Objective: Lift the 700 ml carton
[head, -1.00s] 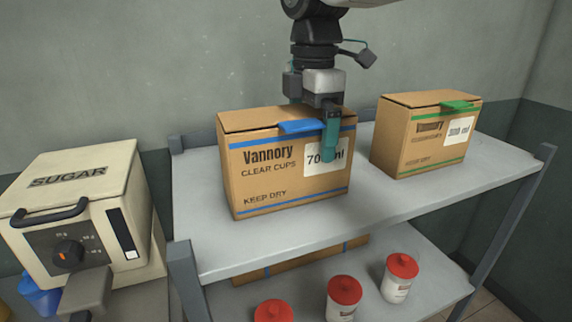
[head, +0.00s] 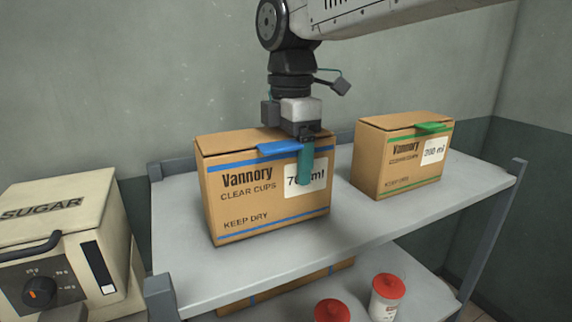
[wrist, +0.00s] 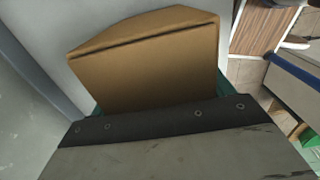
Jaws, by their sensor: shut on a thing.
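The 700 ml carton (head: 250,205) is a brown box marked Vannory Clear Cups, with a blue tab and blue stripes. It stands upright on the grey shelf (head: 375,225), with no clear gap under it in the head view. My gripper (head: 305,160) is at the right part of its top edge, shut on it. One teal finger lies down the front face and partly covers the 700 ml label. The far finger is hidden in the head view. In the wrist view the carton (wrist: 150,65) fills the space ahead of my gripper, with teal finger parts at both sides.
A second carton (head: 385,160), green-marked 300 ml or similar, stands to the right on the same shelf, apart from the first. Red-lidded tubs (head: 387,287) stand on the lower shelf. A cream sugar machine (head: 65,235) is at the left. A wall stands behind.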

